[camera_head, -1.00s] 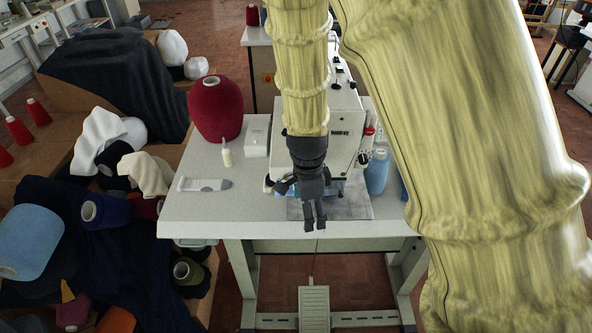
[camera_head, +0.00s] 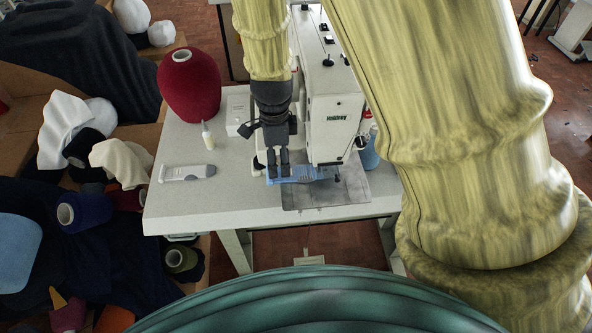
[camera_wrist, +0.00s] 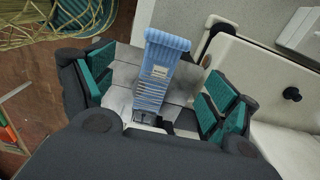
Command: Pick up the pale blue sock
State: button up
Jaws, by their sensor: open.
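The pale blue sock (camera_head: 313,173) lies at the sewing machine, over the grey metal plate (camera_head: 335,194) on the table. In the wrist view the sock (camera_wrist: 163,72) is ribbed, with a small pale label, and lies between my finger pads. My gripper (camera_head: 279,174) is above the sock's left part in the head view, pointing down. In the wrist view my gripper (camera_wrist: 160,92) is open, with teal pads apart on both sides of the sock. Whether the fingertips touch the sock I cannot tell.
The white sewing machine (camera_head: 328,100) stands just right of my gripper. A maroon yarn cone (camera_head: 189,88), a small bottle (camera_head: 208,137), a white box (camera_head: 238,112) and a grey-white tool (camera_head: 187,172) are on the table (camera_head: 215,205). A blue bottle (camera_head: 370,150) stands at right.

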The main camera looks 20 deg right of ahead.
aim_at(300, 172)
jog(key=shift+s+f, duration=0.1)
jog(key=shift+f, duration=0.6)
jog(key=shift+w+a+f+p, duration=0.2)
jog(key=shift+f+p, duration=0.25)
jog(key=shift+f, duration=0.15)
jog(key=shift+w+a+f+p, duration=0.15)
jog(key=shift+f+p, duration=0.25)
jog(key=shift+f, duration=0.2)
jog(key=shift+f+p, duration=0.3)
jog(key=shift+f, duration=1.05)
jog(key=c, duration=1)
jog(key=shift+c, duration=0.2)
jog(key=shift+w+r+b, duration=0.1)
jog(key=shift+r+b, duration=0.05)
jog(key=shift+b, duration=0.3)
